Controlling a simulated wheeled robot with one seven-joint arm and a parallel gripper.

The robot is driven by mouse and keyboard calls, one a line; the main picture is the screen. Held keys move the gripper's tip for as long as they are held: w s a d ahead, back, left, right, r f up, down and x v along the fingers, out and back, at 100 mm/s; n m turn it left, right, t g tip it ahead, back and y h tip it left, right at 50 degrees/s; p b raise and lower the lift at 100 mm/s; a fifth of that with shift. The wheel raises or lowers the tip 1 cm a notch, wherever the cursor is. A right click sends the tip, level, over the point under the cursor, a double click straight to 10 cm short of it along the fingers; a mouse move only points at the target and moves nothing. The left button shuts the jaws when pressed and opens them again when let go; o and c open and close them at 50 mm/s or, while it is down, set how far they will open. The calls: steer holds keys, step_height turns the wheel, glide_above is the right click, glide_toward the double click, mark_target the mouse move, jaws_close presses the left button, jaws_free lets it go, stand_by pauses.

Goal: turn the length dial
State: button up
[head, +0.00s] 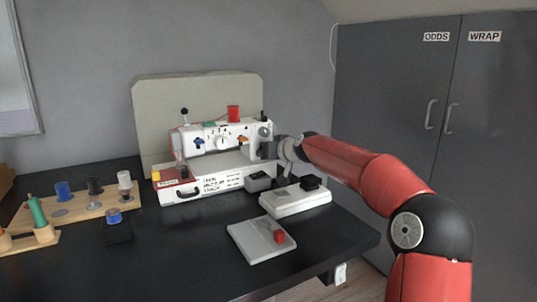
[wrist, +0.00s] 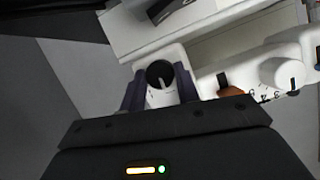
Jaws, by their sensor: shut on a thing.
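The white sewing machine (head: 256,141) stands on the dark table. The length dial (wrist: 158,73), a round black-faced knob with a white pointer line, is at the machine's right end and shows small in the head view (head: 264,131). No label on it is readable. My gripper (wrist: 160,88) is at this end of the machine, with one dark finger on each side of the dial, shut on it. In the head view my gripper (head: 268,149) is small and the contact is unclear. A second, white dial (wrist: 281,73) with numbers sits beside an orange lever (wrist: 230,89).
A red spool (head: 233,112) stands on top of the machine. A white pedal-like block (head: 296,203) and a pale plate with a red knob (head: 262,240) lie in front at right. Wooden spool racks (head: 75,212) are at left. Grey cabinets (head: 400,100) stand at right.

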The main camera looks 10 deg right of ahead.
steer(key=n+h+b, duration=0.2)
steer(key=b, duration=0.1)
steer(key=shift+a+f+n+t+b, duration=0.15)
steer(key=shift+a+n+t+b, duration=0.15)
steer(key=shift+n+t, duration=0.1)
steer(key=shift+n+t+h+b, duration=0.6)
steer(key=shift+n+h+b, duration=0.3)
steer(key=shift+n+b, duration=0.6)
steer(key=o, duration=1)
steer(key=shift+c, duration=0.2)
